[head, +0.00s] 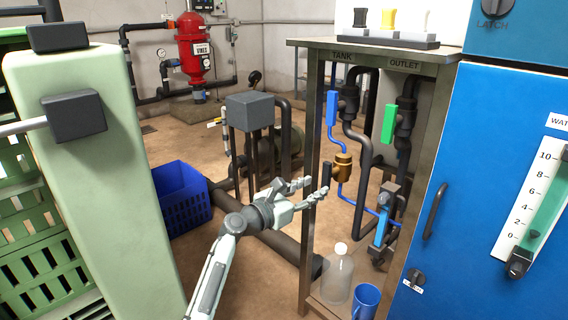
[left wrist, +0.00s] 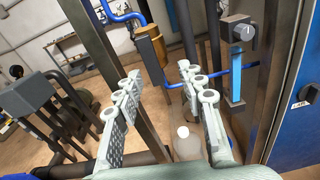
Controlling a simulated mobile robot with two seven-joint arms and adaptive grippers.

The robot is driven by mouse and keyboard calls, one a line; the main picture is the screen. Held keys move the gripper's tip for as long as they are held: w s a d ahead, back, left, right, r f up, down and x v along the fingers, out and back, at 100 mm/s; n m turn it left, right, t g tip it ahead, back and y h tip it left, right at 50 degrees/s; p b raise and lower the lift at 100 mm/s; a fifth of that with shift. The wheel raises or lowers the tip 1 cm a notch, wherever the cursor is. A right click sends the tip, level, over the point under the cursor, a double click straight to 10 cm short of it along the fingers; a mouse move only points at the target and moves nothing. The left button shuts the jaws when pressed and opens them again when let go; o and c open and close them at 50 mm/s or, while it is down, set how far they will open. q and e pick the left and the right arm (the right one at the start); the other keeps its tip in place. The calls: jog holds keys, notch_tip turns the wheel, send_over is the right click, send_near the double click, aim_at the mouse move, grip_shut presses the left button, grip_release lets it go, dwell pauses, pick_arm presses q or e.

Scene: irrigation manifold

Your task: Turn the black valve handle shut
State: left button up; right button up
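The black valve handle (head: 326,176) is an upright black bar beside a brass valve body (head: 343,166) on the pipework under the TANK label. In the left wrist view the black handle (left wrist: 152,60) stands upright beyond and between my fingers. My left gripper (head: 314,189) is open and empty, just left of the handle in the head view. Its two fingers (left wrist: 160,85) are spread apart in the left wrist view, and no contact with the handle shows. My right gripper is in neither view.
A frame post (head: 309,150) stands close by my left gripper. A blue handle (head: 332,108), a green handle (head: 388,123) and a lower blue handle (head: 381,228) are on the pipes. A clear bottle (head: 337,278) and blue mug (head: 366,301) stand below. A blue cabinet (head: 480,190) closes the right.

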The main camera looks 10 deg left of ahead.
aim_at(325, 169)
pick_arm(q)
jog(key=shift+n+t, duration=0.4)
jog(key=shift+n, duration=0.2)
jog(key=w+r, duration=0.1)
jog(key=w+d+r, duration=0.1)
jog(key=w, duration=0.1)
jog(key=shift+w+r, duration=0.1)
jog(key=shift+w, duration=0.1)
jog(key=b+x, duration=0.1)
jog(key=x, duration=0.2)
jog(key=shift+w+d, duration=0.15)
jog(key=shift+w, duration=0.15)
jog(key=shift+w+d, duration=0.35)
jog(key=shift+w, duration=0.15)
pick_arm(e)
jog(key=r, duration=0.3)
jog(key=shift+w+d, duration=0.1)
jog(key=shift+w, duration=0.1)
pick_arm(q)
grip_shut()
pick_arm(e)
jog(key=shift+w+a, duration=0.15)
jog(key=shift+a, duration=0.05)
